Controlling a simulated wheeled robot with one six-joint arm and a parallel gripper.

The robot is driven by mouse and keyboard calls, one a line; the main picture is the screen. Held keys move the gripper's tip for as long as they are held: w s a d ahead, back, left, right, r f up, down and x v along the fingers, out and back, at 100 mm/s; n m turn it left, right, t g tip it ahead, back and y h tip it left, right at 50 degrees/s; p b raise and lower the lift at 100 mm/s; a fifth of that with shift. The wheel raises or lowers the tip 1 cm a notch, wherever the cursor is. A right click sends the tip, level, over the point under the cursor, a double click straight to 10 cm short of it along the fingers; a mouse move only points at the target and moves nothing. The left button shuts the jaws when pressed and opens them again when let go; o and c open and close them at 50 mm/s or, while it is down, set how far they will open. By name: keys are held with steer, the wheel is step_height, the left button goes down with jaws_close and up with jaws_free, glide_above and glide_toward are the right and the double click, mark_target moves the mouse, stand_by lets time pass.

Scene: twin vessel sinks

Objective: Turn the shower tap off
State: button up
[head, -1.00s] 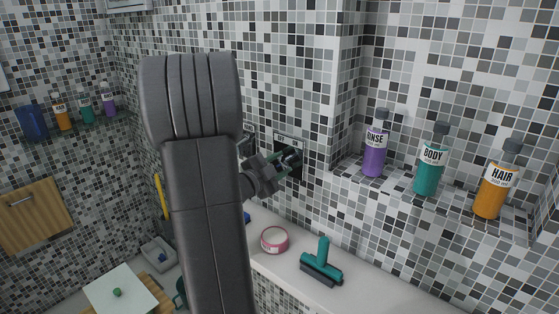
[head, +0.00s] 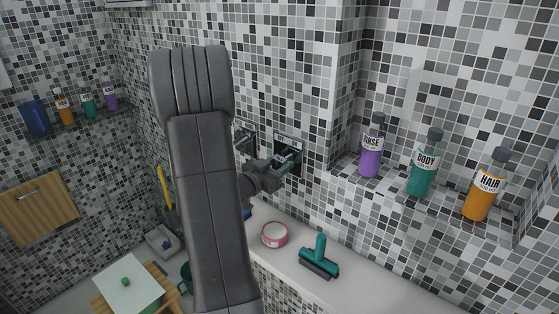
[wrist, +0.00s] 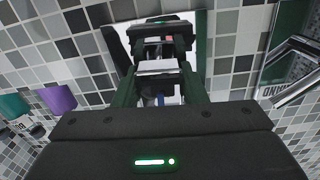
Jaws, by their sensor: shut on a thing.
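The shower tap (head: 291,142) is a dark plate on the tiled wall, right of my arm in the head view. Its label is too small to read. My gripper (head: 288,162) is at the front of this plate and covers most of it. In the wrist view my gripper (wrist: 158,82) has its dark green fingers closed around a pale metal piece (wrist: 157,67), which looks like the tap's lever. The lever's full angle is hidden by the fingers. A second tap (wrist: 292,72) with a bare chrome lever is at the right of the wrist view, apart from my gripper.
A shelf to the right holds a purple bottle (head: 371,150), a teal bottle (head: 423,168) and an orange bottle (head: 484,190). On the white ledge (head: 365,285) below lie a pink round tin (head: 274,235) and a teal squeegee (head: 319,260).

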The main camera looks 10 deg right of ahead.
steer(key=shift+n, duration=0.5)
steer(key=o, duration=1)
steer(key=shift+a, duration=0.1)
steer(key=b+v, duration=0.2)
steer(key=v, duration=1.1)
steer(key=shift+s+a, duration=0.2)
steer(key=shift+s, duration=0.05)
steer(key=shift+d, duration=0.1)
